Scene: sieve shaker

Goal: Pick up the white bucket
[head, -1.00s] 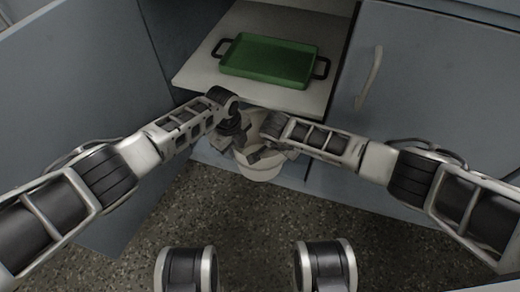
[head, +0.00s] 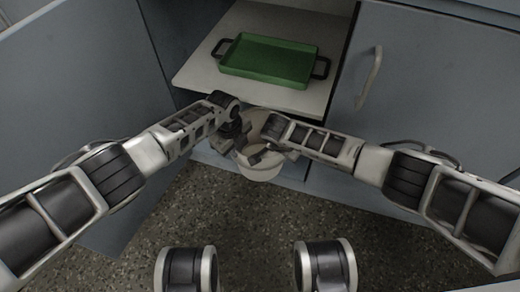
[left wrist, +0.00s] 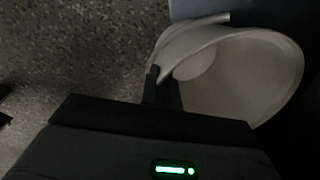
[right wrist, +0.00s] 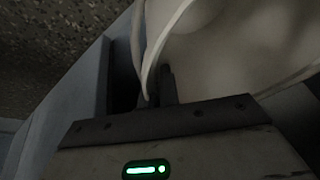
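The white bucket (head: 261,171) is low in front of the cabinet, below the shelf, partly hidden by my grippers and forearms. Its open mouth shows in the left wrist view (left wrist: 245,75), with a pale band along the near side. Its wall also fills the upper right of the right wrist view (right wrist: 235,50). My left gripper (head: 243,147) is at the bucket's left side, its fingers (left wrist: 162,90) close together on the rim. My right gripper (head: 258,154) is at the near right side, its fingers (right wrist: 159,88) close together on the rim edge.
A green tray (head: 268,61) with black handles lies on the pale shelf (head: 200,72) above and behind the bucket. An open cabinet door (head: 70,80) stands at the left. A closed door with a handle (head: 370,80) is at the right. Speckled floor (head: 235,225) is clear in front.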

